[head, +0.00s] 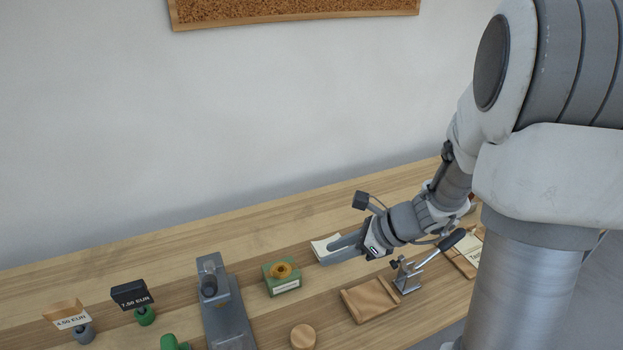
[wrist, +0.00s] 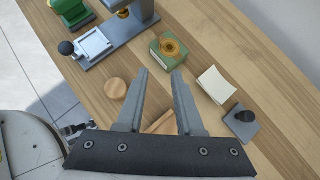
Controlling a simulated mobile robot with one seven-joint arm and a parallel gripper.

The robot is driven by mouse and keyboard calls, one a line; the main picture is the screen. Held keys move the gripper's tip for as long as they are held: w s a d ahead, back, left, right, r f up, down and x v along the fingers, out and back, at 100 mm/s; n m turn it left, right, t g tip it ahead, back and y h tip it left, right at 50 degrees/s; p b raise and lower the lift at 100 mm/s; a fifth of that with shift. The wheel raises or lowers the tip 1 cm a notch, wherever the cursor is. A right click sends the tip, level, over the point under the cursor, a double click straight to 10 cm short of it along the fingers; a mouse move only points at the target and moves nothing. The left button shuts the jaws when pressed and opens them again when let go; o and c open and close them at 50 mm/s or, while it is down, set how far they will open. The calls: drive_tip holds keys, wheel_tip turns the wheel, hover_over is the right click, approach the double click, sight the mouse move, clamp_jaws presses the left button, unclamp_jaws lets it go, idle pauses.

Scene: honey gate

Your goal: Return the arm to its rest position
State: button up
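My arm reaches in from the right in the head view. My gripper (head: 342,249) is above the wooden table (head: 220,238), just right of a green box with a round brown-gold top (head: 282,276). In the wrist view the two fingers of my gripper (wrist: 161,72) are apart, with nothing between them, and the green box (wrist: 172,50) is beyond their tips. A stack of pale paper (head: 322,246) is partly hidden behind the fingers in the head view. It shows whole in the wrist view (wrist: 215,84).
A grey press-like device (head: 226,315) stands left of the green box. A round wooden disc (head: 303,337), a wooden tray (head: 369,299) and a metal lever clamp (head: 406,275) are near the front. Price-labelled stamps (head: 131,294) stand at left. The back of the table is clear.

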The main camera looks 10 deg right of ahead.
drive_tip(key=s+d+r+n+t+h, duration=0.1)
drive_tip(key=s+r+n+h, duration=0.7)
drive_tip(key=s+r+n, duration=0.8)
drive_tip(key=d+n, duration=0.1)
drive_tip(key=n, duration=0.6)
drive_tip(key=shift+s+d+r+n+t, duration=0.15)
drive_tip(key=shift+d+r+n+t, duration=0.15)
drive_tip(key=shift+d+n, duration=0.1)
drive_tip(key=shift+a, duration=0.15)
